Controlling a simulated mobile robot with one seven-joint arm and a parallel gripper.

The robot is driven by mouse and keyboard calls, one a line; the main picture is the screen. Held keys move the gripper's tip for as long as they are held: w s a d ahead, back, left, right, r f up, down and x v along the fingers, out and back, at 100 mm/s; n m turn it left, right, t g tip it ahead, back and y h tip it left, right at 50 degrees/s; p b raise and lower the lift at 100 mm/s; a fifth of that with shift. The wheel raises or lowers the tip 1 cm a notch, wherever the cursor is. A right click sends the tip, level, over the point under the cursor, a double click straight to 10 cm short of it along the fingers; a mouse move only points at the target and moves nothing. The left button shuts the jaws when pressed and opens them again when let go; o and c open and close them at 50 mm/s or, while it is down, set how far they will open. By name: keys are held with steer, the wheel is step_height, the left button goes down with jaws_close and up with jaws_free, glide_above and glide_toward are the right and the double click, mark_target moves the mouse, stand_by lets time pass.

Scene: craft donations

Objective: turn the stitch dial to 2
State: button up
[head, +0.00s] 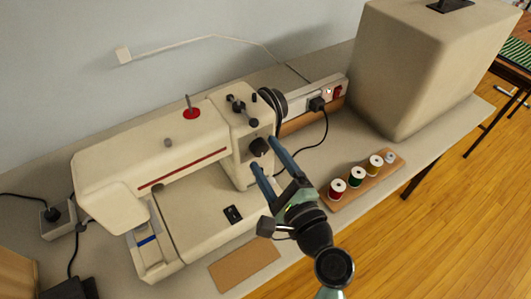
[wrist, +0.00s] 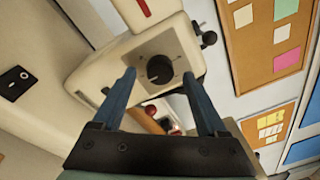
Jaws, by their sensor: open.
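The sewing machine (head: 150,150) is cream-coloured and stands on the table against the wall. Its stitch dial (wrist: 159,69) is a dark round knob on the end of the machine's upright. In the wrist view the dial lies between and beyond my two fingertips, and marks around it are too small to read. In the head view the dial (head: 259,147) shows close to the fingertips. My gripper (head: 263,152) is open, with one blue finger on each side of the dial. I cannot tell whether either finger touches it.
A wooden rack (head: 335,199) with several thread spools stands right of my gripper. A large beige cover (head: 415,70) stands at the back right. A brown board (head: 245,267) lies in front.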

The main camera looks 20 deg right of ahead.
steer(key=shift+w+a, duration=0.1)
steer(key=shift+w, duration=0.4)
jaws_close()
steer(key=shift+f+b, duration=0.1)
steer(key=shift+b, duration=0.2)
